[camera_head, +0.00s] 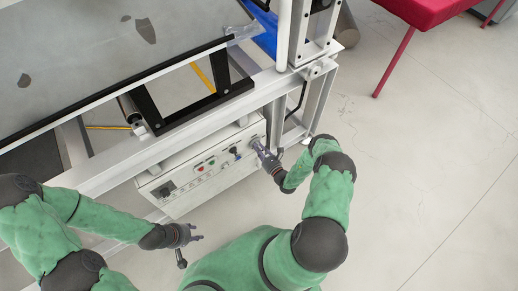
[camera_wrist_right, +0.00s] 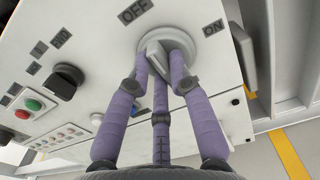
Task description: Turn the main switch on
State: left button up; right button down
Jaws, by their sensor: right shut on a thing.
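The main switch (camera_wrist_right: 180,40) is a round grey dial with a raised handle on the white control panel (camera_head: 205,185). An OFF label (camera_wrist_right: 135,11) is at its upper left and an ON label (camera_wrist_right: 213,28) at its right. My right gripper (camera_head: 260,149) is at the panel's right end. In the right wrist view its purple fingers (camera_wrist_right: 160,75) are shut around the switch handle. The fingers partly hide the handle, and I cannot tell its exact angle. My left gripper (camera_head: 195,245) hangs in front of the panel's lower side, fingers spread and empty, touching nothing.
A black knob (camera_wrist_right: 64,80), a green button (camera_wrist_right: 34,104) and a red button (camera_wrist_right: 22,115) are on the same panel, left of the switch. A white machine frame (camera_head: 160,150) runs above the panel. A red-topped table (camera_head: 425,10) stands upper right. The floor (camera_head: 430,180) at right is clear.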

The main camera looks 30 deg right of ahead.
jog(key=shift+m, duration=0.3)
jog(key=m+b, duration=0.1)
jog(key=m, duration=0.4)
jog(key=m+b, duration=0.1)
jog(key=m, duration=0.5)
jog(key=d+m+b, duration=0.1)
jog(key=m, duration=0.5)
dwell(0.4)
jog(key=c, duration=1.1)
grip_release()
